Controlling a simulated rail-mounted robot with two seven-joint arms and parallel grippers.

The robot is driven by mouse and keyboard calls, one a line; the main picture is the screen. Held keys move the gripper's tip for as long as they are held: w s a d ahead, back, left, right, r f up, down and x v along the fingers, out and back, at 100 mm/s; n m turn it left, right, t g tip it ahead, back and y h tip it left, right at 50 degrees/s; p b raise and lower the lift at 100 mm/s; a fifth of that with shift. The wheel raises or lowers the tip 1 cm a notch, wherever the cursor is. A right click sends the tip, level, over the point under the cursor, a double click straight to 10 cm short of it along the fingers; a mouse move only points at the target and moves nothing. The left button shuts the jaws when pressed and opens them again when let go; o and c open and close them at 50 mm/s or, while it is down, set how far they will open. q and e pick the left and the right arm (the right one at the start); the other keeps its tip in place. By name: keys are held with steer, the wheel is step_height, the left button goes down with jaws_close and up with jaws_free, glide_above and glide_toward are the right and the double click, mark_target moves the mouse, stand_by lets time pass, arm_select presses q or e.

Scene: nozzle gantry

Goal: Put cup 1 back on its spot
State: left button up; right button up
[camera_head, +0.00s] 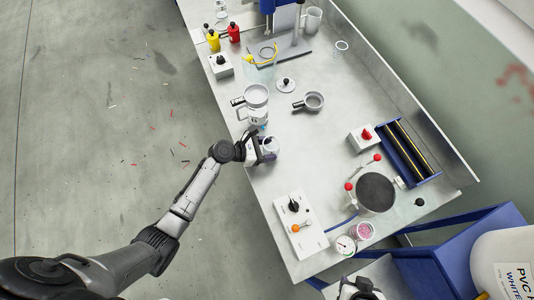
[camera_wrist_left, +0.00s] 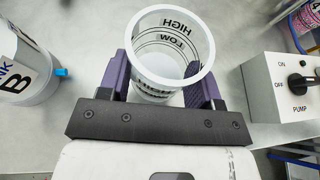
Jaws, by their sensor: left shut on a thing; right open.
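Cup 1, seemingly the clear cup with HIGH and LOW marks (camera_wrist_left: 172,48), is between the purple-sided fingers of my left gripper (camera_wrist_left: 165,88), which is shut on it. In the head view my left gripper (camera_head: 259,150) is over the left edge of the bench, and the cup (camera_head: 269,144) shows just right of it, partly hidden. I cannot tell whether the cup's base touches the bench. No marked spot is clear under it. My right gripper (camera_head: 361,289) is at the bottom edge, partly cut off, open and away from the cup.
A container with a blue tap (camera_wrist_left: 30,70) stands left of the cup. The pump switch box (camera_wrist_left: 284,85) is to the right.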

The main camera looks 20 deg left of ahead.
arm_select(q)
steer(key=shift+a+f+b, duration=0.1)
steer(key=shift+f+b, duration=0.5)
steer(key=shift+f, duration=1.5)
steer(key=shift+f, duration=0.1)
steer(key=shift+f, duration=0.1)
steer(key=o, duration=0.9)
steer(key=shift+r, duration=0.3)
steer(key=p+v, duration=0.1)
steer(key=v, duration=1.1)
